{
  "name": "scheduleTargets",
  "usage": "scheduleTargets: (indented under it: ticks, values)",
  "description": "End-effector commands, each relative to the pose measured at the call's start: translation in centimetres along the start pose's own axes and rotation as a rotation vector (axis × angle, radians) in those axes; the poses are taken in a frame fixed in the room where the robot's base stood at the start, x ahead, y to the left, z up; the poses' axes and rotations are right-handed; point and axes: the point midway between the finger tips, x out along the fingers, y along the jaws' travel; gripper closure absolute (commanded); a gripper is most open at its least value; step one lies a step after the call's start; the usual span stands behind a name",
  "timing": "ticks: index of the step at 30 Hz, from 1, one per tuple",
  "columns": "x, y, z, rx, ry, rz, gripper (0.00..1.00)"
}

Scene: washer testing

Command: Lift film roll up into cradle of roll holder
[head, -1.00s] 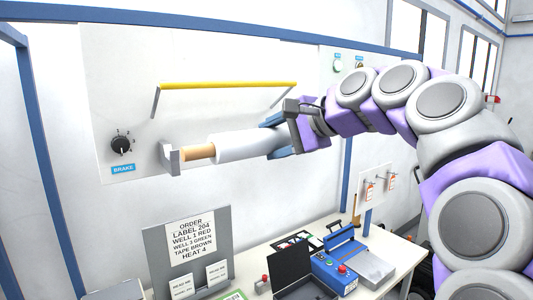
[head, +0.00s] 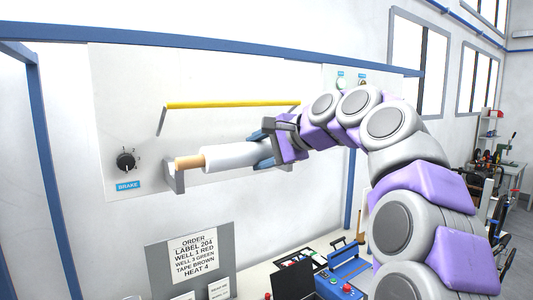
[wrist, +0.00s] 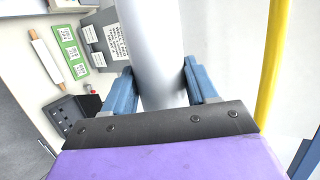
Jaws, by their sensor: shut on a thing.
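The film roll (head: 229,157) is a white cylinder with a tan core end (head: 188,162), held roughly level below the yellow bar. My gripper (head: 263,151) is shut on its right part; in the wrist view the blue fingers (wrist: 163,88) lie on both sides of the white roll (wrist: 153,45). The roll holder shows as a grey bracket (head: 174,180) on the white panel at the left. The core end is at this bracket; I cannot tell whether it rests in it. The right side of the holder is mostly hidden behind my gripper.
A yellow bar (head: 230,104) on grey arms runs just above the roll. A brake knob (head: 126,161) is on the panel at the left. Below are an order sign (head: 193,247) and a blue machine (head: 340,270) on the bench. A blue rail (head: 220,55) crosses above.

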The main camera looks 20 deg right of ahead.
Motion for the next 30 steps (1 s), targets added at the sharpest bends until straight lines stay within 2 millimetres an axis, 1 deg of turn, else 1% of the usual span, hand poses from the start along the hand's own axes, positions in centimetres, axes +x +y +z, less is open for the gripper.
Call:
scheduleTargets:
  ticks: [3, 30]
  values:
    - [0.9, -0.5, -0.2, 0.0, 0.0, 0.001, 1.0]
    - [6.9, -3.5, -1.7, -0.002, 0.003, -0.003, 1.0]
